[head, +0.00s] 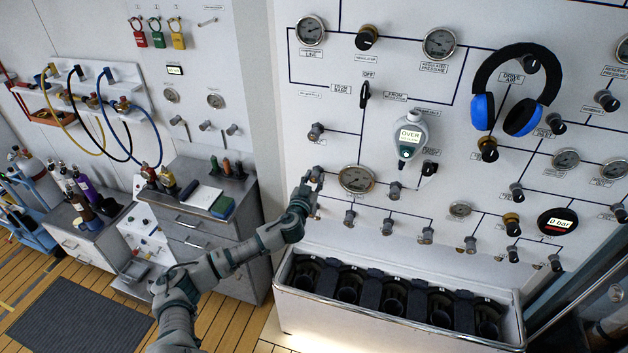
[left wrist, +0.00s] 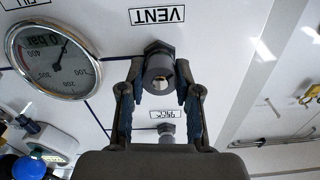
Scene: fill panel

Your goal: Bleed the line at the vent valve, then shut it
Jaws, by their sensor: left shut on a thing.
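The vent valve (left wrist: 159,74) is a grey knob on the white panel, under a label (left wrist: 157,15) that reads VENT upside down in the left wrist view. My left gripper (left wrist: 158,88) is shut on this knob, with one blue-padded finger on each side. In the head view my left gripper (head: 313,178) is at the panel, just left of a round gauge (head: 357,179), and it mostly hides the knob. The same gauge (left wrist: 52,58) shows large in the left wrist view, with 0 bar on its display. My right gripper is not in view.
A second knob (left wrist: 166,131) sits close by the vent valve. A handheld meter (head: 408,138) reading OVER and blue headphones (head: 515,92) hang on the panel. A trough of dark cylinder bays (head: 400,325) stands below. Drawer cabinets (head: 205,215) and coiled hoses are at the left.

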